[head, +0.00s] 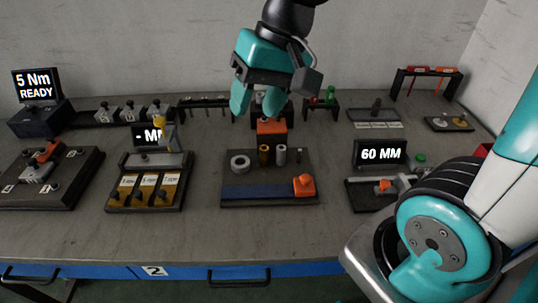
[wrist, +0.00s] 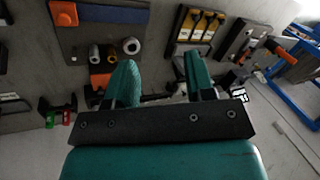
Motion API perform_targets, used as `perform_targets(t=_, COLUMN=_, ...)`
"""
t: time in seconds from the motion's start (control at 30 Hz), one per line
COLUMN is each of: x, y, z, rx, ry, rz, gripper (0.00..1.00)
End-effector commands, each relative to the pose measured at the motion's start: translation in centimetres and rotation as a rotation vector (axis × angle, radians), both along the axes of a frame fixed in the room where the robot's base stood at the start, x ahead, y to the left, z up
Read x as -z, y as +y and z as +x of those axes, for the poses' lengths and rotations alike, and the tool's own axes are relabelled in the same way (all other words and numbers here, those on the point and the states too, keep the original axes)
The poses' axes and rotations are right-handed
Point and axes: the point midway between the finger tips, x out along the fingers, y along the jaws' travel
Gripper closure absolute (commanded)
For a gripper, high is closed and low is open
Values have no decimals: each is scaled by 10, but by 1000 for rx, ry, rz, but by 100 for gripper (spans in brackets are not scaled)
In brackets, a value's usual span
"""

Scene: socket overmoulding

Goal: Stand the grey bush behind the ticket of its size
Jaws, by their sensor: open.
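My gripper (head: 256,104) is open and empty, fingers pointing down, above the back of the dark board with the bushes. It also shows in the wrist view (wrist: 158,75). A slim grey bush (head: 281,154) stands upright on that board, right of a brass bush (head: 264,154); a wide pale ring (head: 240,163) is at their left. The wrist view shows the grey bush (wrist: 95,54) too. The ticket tray (head: 117,196) stands left of the board, with white tickets (head: 148,180) on its ochre lanes; their print is too small to read surely. Its display is partly covered.
The dark board (head: 230,202) carries an orange knob (head: 304,185) and an orange block (head: 271,127) at its back. A gauge with a 60 MM display (head: 381,153) stands at right. A 5 Nm READY display (head: 37,85) is at far left. Bare bench shows between the stations.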

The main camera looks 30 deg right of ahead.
Motion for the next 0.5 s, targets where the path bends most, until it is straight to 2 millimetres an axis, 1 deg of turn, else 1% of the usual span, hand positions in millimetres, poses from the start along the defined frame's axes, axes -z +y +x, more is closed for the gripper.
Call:
perform_targets(t=0.03, x=1, y=18, z=-31, rx=-176, ry=-38, rz=-10, gripper=51)
perform_targets(t=0.1, x=5, y=32, z=-63, rx=-380, ry=-83, rz=-19, gripper=51)
perform_targets(t=0.2, x=10, y=40, z=-93, rx=-568, ry=-125, rz=-24, gripper=51)
perform_targets(t=0.3, x=12, y=43, z=-105, rx=-649, ry=-144, rz=-24, gripper=51)
perform_targets(t=0.5, x=13, y=43, z=-106, rx=-659, ry=-146, rz=-25, gripper=51)
